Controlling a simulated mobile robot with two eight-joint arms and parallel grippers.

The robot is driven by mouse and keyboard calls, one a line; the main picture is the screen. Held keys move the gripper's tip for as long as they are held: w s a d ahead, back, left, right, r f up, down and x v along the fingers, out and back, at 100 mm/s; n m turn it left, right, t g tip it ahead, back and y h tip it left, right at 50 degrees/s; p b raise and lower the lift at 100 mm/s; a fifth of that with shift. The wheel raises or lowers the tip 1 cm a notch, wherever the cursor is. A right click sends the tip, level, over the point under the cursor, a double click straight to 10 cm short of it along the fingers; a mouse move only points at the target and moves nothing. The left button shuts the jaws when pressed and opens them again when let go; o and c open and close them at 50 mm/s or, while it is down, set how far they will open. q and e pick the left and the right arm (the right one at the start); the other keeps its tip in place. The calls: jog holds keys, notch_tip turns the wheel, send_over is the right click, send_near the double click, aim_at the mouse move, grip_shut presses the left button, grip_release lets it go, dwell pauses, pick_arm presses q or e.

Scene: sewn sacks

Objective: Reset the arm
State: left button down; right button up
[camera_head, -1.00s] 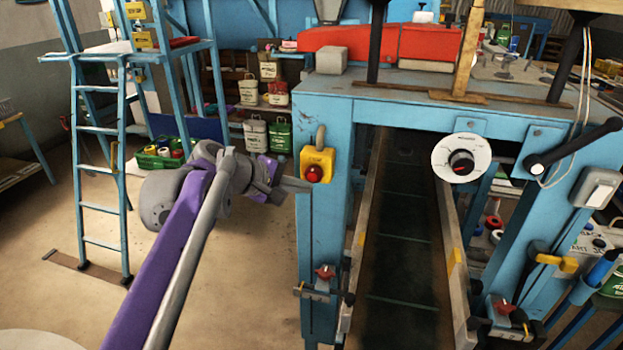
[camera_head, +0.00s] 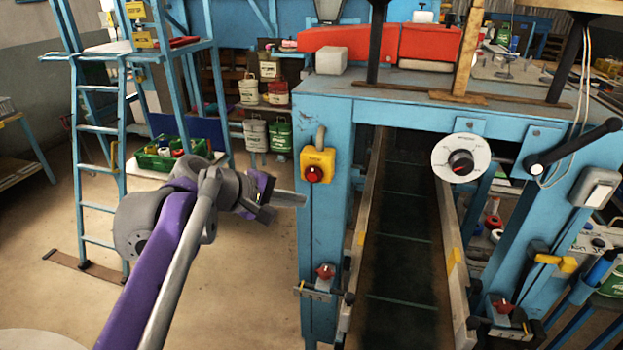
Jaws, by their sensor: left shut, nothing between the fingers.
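My left arm, purple and grey, reaches in from the lower left. My left gripper (camera_head: 288,199) is shut and empty, its fingers pointing right. In the picture it lies just left of the blue machine frame (camera_head: 325,245), below and left of the yellow box with a red stop button (camera_head: 314,174). I cannot tell whether the fingertips touch the frame. My right gripper is not in view.
A dark conveyor belt (camera_head: 402,240) runs through the machine, with a white dial (camera_head: 461,158) at its upper right. A blue ladder (camera_head: 103,185) stands at the left. Open floor lies below the arm.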

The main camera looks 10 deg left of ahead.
pick_arm(q)
jog(key=shift+f, duration=0.1)
jog(key=s+a+f+m+g+y, duration=0.1)
jog(key=s+f+m+y, duration=0.2)
jog(key=s+f+m, duration=0.3)
jog(key=s+f+m+g+y, duration=0.2)
jog(key=s+f+m, duration=0.4)
jog(key=s+f, duration=1.1)
notch_tip(320, 180, down, 4)
jog(key=shift+s+a+r+g+y, duration=0.15)
jog(key=shift+a+g+y, duration=0.2)
jog(key=shift+y, duration=0.55)
